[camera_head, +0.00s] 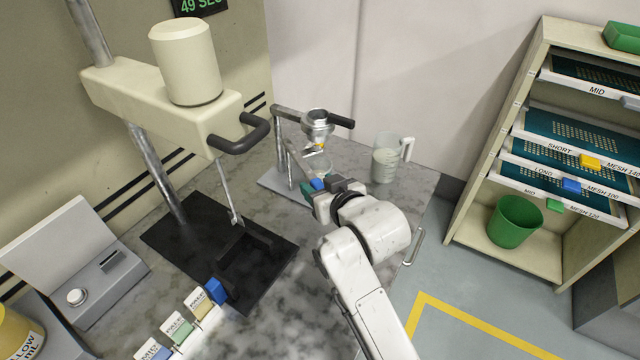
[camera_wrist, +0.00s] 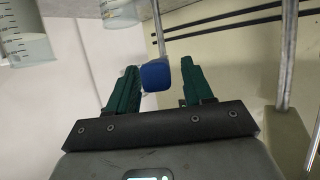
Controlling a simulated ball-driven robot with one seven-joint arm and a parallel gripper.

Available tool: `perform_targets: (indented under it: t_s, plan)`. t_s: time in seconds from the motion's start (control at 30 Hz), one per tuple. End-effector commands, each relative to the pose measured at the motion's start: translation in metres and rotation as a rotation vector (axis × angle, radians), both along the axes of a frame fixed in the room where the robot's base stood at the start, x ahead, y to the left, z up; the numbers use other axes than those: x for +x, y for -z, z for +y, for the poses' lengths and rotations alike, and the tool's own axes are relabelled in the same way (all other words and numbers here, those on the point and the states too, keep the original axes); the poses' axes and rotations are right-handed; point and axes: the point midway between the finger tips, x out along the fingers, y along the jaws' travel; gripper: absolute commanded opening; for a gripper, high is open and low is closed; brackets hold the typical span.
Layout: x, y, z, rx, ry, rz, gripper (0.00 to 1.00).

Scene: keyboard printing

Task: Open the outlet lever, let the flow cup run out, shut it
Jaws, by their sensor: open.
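The metal flow cup (camera_head: 318,122) hangs upright in its stand (camera_head: 292,165), with an orange band at its lower end. A clear beaker (camera_head: 320,164) is below it, partly hidden; its contents cannot be made out. A blue knob (camera_head: 317,184) sits at my gripper (camera_head: 319,188). In the wrist view the blue knob (camera_wrist: 155,76) appears between the green fingertips of my gripper (camera_wrist: 152,88), with gaps to the fingers. A thin rod (camera_wrist: 158,28) runs to the knob, like a lever. The fingers are apart. Whether the outlet is open cannot be seen.
A clear measuring jug (camera_head: 386,160) with pale liquid stands right of the stand. A black handle (camera_head: 243,134) juts from the cream machine at left. Coloured sample cards (camera_head: 178,330) lie in front on the marble bench. A shelf with a green bin (camera_head: 514,222) is at right.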

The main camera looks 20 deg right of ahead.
Motion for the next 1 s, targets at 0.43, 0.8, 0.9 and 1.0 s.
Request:
perform_targets:
  t_s: [0.43,0.8,0.9,1.0]
  plan:
    - [0.0013,0.0001,0.0002,0.000,0.000,-0.001,0.36]
    - [0.0012,0.0002,0.0002,0.000,0.000,-0.001,0.00]
    - [0.0012,0.0002,0.0002,0.000,0.000,-0.001,0.00]
    - [0.0012,0.0002,0.0002,0.000,0.000,-0.001,0.00]
